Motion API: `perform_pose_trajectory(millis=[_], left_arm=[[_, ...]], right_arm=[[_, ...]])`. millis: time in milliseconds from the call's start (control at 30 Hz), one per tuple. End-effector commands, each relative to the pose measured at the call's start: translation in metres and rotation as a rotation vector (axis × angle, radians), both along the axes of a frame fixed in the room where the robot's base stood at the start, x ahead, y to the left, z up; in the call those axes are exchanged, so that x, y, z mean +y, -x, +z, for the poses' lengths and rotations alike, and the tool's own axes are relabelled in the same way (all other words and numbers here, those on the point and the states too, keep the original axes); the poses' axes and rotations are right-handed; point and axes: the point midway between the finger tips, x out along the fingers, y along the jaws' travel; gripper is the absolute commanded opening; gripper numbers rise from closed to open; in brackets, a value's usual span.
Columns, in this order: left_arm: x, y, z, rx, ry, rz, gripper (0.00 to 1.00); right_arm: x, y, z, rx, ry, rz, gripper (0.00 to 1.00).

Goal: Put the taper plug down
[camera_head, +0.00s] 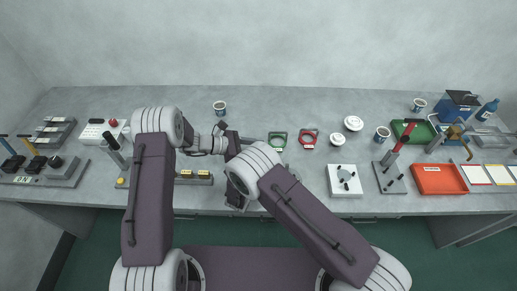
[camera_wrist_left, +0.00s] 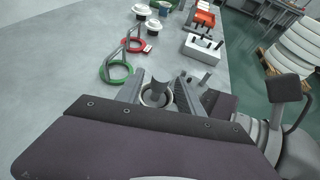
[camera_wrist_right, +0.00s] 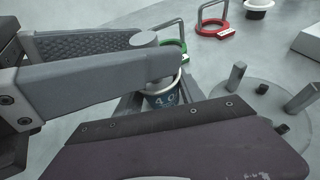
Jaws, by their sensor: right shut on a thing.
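A dark cup-like piece marked 4.0 (camera_wrist_right: 167,98) sits between the fingers of my right gripper (camera_wrist_right: 160,100), which is shut on it. A grey rounded plug (camera_wrist_right: 162,64), seemingly the taper plug, stands in its mouth. The long fingers of my left gripper (camera_wrist_right: 145,58) reach in from the left beside the plug. In the left wrist view, my left gripper (camera_wrist_left: 157,90) has its fingers apart, one on each side of the pale ring-shaped rim (camera_wrist_left: 157,101). In the head view my arms hide most of this place.
A round grey base with upright pins (camera_wrist_right: 262,112) stands close to the right gripper. Green (camera_head: 277,141) and red (camera_head: 309,139) handled rings lie on the table to the right. A white block with pins (camera_head: 345,181) stands near the front edge.

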Motion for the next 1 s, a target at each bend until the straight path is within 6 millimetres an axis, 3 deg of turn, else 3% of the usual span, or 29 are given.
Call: perform_pose_trajectory(millis=[167, 400, 600, 1000], left_arm=[[0.011, 0.001, 0.007, -0.001, 0.0, 0.003, 0.44], [0.066, 0.014, 0.031, -0.003, 0.0, 0.004, 0.44], [0.099, 0.023, 0.045, -0.002, 0.0, 0.002, 0.44], [0.108, 0.026, 0.049, 0.0, 0.001, -0.001, 0.44]], right_arm=[[0.0, 0.0, 0.001, -0.001, -0.001, 0.0, 0.0], [0.0, 0.0, 0.001, -0.001, -0.001, 0.0, 0.0], [0.0, 0.0, 0.001, -0.001, -0.001, 0.0, 0.0], [0.0, 0.0, 0.001, -0.002, 0.0, 0.0, 0.0]])
